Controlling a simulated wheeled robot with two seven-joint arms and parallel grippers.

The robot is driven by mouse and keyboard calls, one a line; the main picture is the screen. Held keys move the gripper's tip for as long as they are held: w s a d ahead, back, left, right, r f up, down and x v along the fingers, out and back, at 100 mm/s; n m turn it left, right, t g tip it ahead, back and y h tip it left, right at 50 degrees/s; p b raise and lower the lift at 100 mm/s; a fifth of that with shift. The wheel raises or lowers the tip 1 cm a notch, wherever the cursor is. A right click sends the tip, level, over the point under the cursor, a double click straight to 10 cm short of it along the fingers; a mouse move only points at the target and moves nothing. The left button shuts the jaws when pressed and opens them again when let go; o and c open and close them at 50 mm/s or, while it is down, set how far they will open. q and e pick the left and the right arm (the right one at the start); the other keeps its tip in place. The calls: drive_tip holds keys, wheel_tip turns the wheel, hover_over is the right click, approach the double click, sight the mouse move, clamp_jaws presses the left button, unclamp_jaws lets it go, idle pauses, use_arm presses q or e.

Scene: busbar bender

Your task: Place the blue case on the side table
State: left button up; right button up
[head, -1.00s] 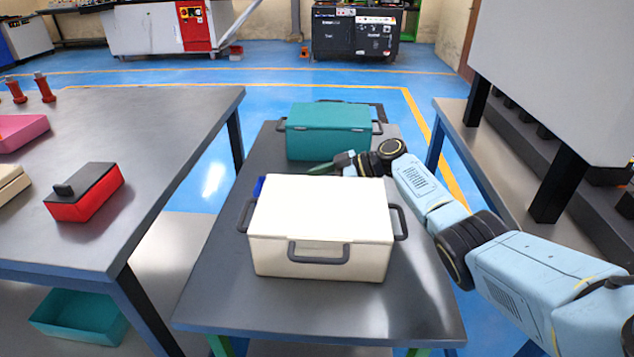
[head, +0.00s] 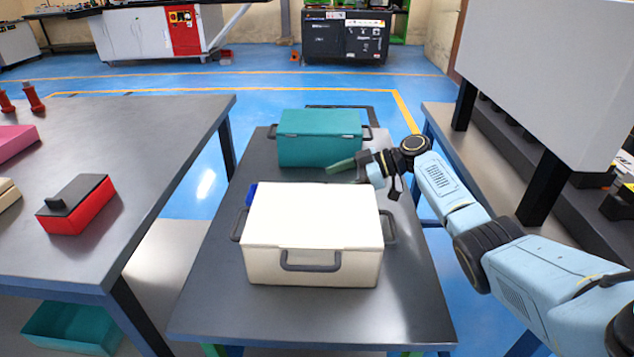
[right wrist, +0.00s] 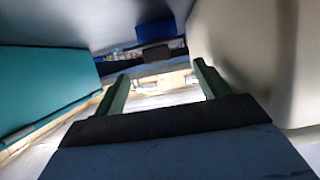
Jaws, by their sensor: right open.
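The blue case (head: 251,192) shows only as a small blue edge behind the left end of the cream case, which hides most of it. In the right wrist view a blue body (right wrist: 155,33) with a dark handle (right wrist: 155,55) lies ahead, beyond the fingers. My right gripper (head: 345,169) has green fingers and reaches in from the right between the teal and cream cases. Its fingers (right wrist: 157,86) are apart with nothing between them. Which table is the side table is unclear; the cases stand on the narrow grey table (head: 215,300). My left gripper is out of view.
The cream case (head: 313,215) stands in front of my right gripper and the teal case (head: 319,138) behind it, leaving a narrow gap. A red box (head: 75,205) is on the left table (head: 150,130). A large grey panel (head: 550,80) stands at right.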

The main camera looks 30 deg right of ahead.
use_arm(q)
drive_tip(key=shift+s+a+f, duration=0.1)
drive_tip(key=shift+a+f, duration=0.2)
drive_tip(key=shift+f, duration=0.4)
use_arm(e)
drive_tip(key=shift+v, duration=2.2)
